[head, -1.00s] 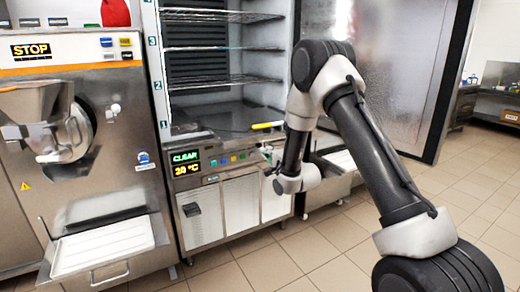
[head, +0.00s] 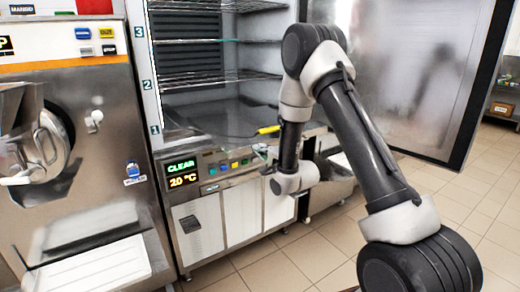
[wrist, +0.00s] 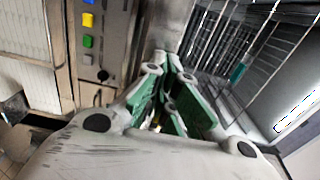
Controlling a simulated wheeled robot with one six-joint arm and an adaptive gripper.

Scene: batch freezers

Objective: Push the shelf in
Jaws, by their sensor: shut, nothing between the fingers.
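Wire shelves sit inside the open freezer cabinet (head: 143,60) in the head view. An upper shelf (head: 215,41) is beside label 3, and a lower shelf (head: 215,77) is beside label 2. I cannot tell which one the task means or how far either sticks out. In the wrist view my gripper (wrist: 172,65) is shut and empty, its green-padded fingers close together. It is between the button panel (wrist: 110,45) on the left and the wire racks (wrist: 232,45) on the right. Contact with a shelf cannot be seen.
A control panel (head: 212,168) reading CLEAR and 20 °C is below the cabinet opening. A steel machine (head: 90,180) with a white tray (head: 85,268) stands at left. The frosted door (head: 400,70) stands open at right. Tiled floor (head: 300,258) is free in front.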

